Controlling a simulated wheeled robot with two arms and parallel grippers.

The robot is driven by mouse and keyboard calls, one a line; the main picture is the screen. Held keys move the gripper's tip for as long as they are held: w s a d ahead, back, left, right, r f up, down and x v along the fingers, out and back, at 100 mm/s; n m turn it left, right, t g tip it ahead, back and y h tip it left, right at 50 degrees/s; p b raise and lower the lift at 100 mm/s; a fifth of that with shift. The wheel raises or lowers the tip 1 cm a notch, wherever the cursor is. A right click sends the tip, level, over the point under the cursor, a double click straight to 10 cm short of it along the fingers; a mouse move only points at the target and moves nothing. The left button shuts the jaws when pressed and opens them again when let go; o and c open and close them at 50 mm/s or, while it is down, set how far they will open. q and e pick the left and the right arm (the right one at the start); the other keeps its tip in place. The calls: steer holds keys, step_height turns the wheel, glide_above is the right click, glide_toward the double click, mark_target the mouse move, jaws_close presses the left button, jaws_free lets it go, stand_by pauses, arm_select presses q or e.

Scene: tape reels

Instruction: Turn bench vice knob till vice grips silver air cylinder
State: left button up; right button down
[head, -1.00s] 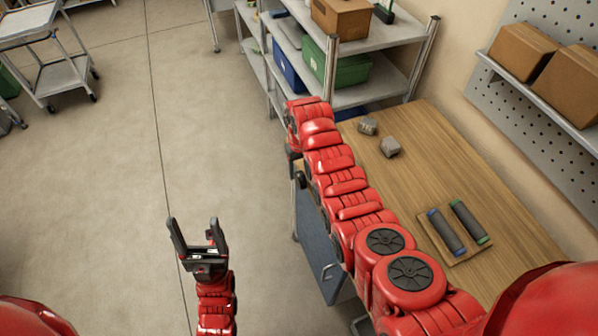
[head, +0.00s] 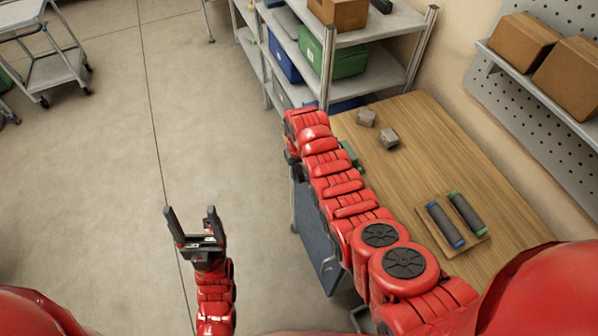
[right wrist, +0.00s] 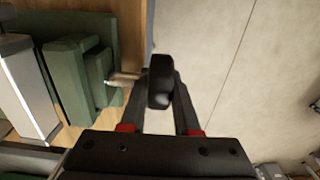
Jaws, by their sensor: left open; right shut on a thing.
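The green bench vice (right wrist: 75,75) fills the left of the right wrist view, with a metal screw shaft (right wrist: 124,79) leading to its black knob (right wrist: 160,92). My right gripper (right wrist: 162,78) is shut on this knob. The silver air cylinder (right wrist: 27,88) stands beside the green jaw at the far left of that view; I cannot tell whether they touch. In the head view only a sliver of the green vice (head: 350,153) shows, and my right arm hides the knob and right gripper. My left gripper (head: 192,216) is open and empty over the floor.
The wooden bench (head: 425,135) carries two small grey blocks (head: 388,138) and a tray with two dark cylinders (head: 445,224), capped blue and green. Metal shelving (head: 395,55) with bins stands behind. A pegboard shelf is at the right. Floor left of the bench is open.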

steer(key=shift+s+f, duration=0.1)
stand_by(0.4)
steer(key=shift+t, duration=0.6)
steer(key=shift+s+f+t+y+b, duration=0.15)
steer(key=shift+t+y+b, duration=0.25)
steer(key=shift+t, duration=0.2)
steer(key=t+y+b, duration=0.1)
steer(key=t+b, duration=0.2)
steer(key=b, duration=0.2)
steer(key=shift+d+f, duration=0.1)
steer(key=shift+f, duration=0.05)
steer(key=shift+r+t+b, duration=0.3)
steer(key=shift+t+b, duration=0.3)
steer(key=shift+b, duration=0.3)
steer(key=c, duration=0.6)
jaws_free()
steer(key=shift+c, duration=0.2)
